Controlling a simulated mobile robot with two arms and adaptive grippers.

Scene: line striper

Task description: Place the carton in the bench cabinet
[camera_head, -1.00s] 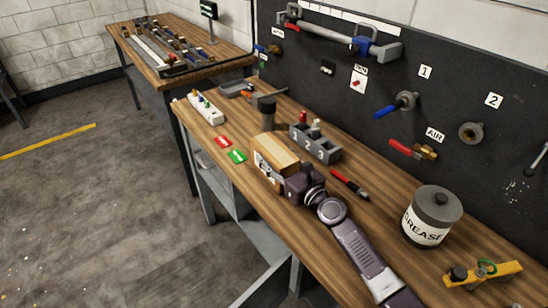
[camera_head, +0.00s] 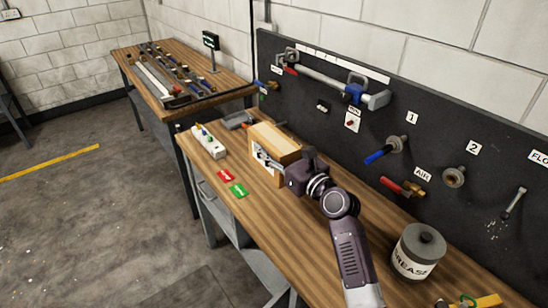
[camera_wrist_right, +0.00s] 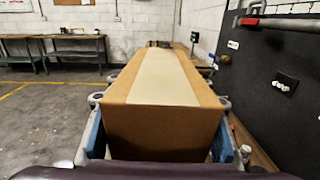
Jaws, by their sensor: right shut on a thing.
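The carton (camera_head: 272,137) is a tan box with a pale tape strip and a black-and-white label on its side. My right gripper (camera_head: 277,163) is shut on it and holds it above the wooden bench (camera_head: 310,252). In the right wrist view the carton (camera_wrist_right: 160,127) sits between the blue finger pads. Grey metal parts (camera_head: 262,268) show under the bench's front edge; I cannot tell how the cabinet stands, as its inside is hidden. My left gripper is not in view.
A grease can (camera_head: 417,252) stands at the right. A black tool panel (camera_head: 330,85) rises behind. The floor (camera_head: 95,220) at left is clear.

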